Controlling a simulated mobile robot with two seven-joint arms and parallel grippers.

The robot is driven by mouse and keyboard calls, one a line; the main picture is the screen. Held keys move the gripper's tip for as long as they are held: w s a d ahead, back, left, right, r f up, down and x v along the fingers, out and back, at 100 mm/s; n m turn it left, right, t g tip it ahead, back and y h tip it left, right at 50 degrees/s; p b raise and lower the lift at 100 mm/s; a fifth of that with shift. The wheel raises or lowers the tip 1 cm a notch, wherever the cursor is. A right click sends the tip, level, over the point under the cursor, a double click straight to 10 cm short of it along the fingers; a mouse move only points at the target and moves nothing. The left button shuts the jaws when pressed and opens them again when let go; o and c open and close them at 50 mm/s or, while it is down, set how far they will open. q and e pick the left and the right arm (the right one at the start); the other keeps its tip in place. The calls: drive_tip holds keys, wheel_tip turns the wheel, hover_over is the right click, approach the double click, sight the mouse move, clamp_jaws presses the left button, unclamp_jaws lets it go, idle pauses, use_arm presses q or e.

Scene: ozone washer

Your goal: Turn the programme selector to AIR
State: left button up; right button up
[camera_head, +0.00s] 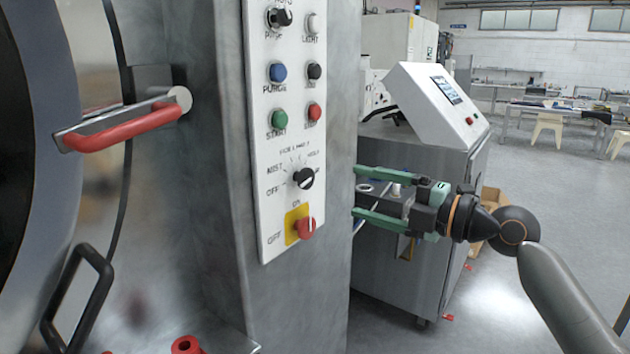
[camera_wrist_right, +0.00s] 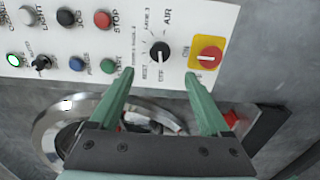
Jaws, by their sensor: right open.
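The programme selector (camera_head: 303,178) is a black round knob with a pale mark on the white control panel (camera_head: 287,145), with a ring of labels around it. It also shows in the right wrist view (camera_wrist_right: 160,52), with the AIR label above it and OFF below. My right gripper (camera_head: 356,192) has green fingers, open and empty, pointing at the panel from the right. In the right wrist view its fingertips (camera_wrist_right: 159,73) frame the space just below the knob, apart from it. My left gripper is not in view.
A red switch on a yellow plate (camera_head: 292,226) sits just below the selector. Green (camera_head: 279,120) and red (camera_head: 314,113) buttons sit above it. A red door handle (camera_head: 125,130) juts out at left. A grey cabinet (camera_head: 455,185) stands behind my right gripper.

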sight(309, 180)
drive_tip(key=p+x, duration=0.2)
drive_tip(key=x, duration=0.7)
drive_tip(key=shift+w+a+r, duration=0.1)
drive_tip(key=shift+w+a, duration=0.05)
drive_tip(key=shift+a, duration=0.15)
drive_tip(key=shift+w+a, duration=0.4)
drive_tip(key=shift+a, duration=0.15)
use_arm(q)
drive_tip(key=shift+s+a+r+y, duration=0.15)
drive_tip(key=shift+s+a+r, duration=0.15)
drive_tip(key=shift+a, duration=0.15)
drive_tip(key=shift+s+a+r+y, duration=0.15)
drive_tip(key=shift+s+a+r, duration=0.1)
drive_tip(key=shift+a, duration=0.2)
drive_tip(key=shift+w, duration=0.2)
use_arm(e)
clamp_jaws()
